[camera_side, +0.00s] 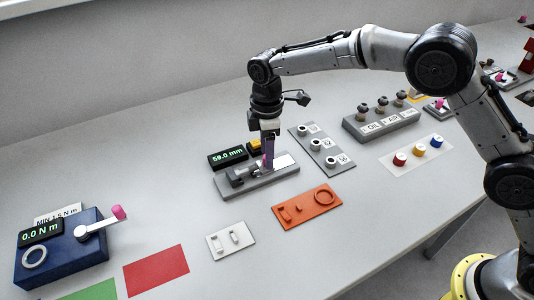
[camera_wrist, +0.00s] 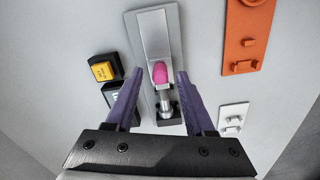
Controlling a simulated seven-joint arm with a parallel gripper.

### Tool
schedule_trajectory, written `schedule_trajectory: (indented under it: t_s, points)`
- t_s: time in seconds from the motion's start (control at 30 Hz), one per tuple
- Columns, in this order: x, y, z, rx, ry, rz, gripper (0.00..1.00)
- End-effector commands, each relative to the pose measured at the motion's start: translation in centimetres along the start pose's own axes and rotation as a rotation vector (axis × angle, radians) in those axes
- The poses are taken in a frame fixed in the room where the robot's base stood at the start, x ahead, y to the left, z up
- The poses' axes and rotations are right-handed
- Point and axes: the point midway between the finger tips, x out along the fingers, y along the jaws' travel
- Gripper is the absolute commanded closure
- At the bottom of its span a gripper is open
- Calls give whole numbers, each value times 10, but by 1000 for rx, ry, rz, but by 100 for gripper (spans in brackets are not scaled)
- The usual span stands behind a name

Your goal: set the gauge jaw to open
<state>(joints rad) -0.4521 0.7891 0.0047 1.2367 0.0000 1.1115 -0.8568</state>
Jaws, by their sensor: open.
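The gauge (camera_side: 257,176) is a grey base on the table with a metal slide and jaw; its display (camera_side: 228,157) reads 59.0 mm. In the wrist view, the gauge base (camera_wrist: 139,45) runs up the middle, with a pink knob (camera_wrist: 160,73) on its slide and a metal rod below it. My gripper (camera_side: 267,160) points down over the gauge. In the wrist view, my gripper (camera_wrist: 153,76) is open, its two purple fingers on either side of the pink knob, apart from it. In the side view the fingers hide most of the knob.
A yellow button (camera_wrist: 103,71) sits beside the gauge. An orange tray (camera_side: 307,206) and a white tray (camera_side: 231,240) lie in front. A grey plate with rings (camera_side: 320,149) lies to the right. A blue box with a crank (camera_side: 62,248) stands at far left.

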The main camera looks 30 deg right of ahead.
Motion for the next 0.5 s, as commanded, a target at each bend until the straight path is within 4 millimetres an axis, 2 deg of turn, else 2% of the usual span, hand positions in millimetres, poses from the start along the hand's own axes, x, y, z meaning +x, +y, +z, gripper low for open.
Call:
schedule_trajectory:
  t_s: [0.13,0.43,0.5]
  points:
    - [9,0,0,0,0,0,46]
    - [11,0,0,0,0,0,46]
    - [10,0,0,0,0,0,58]
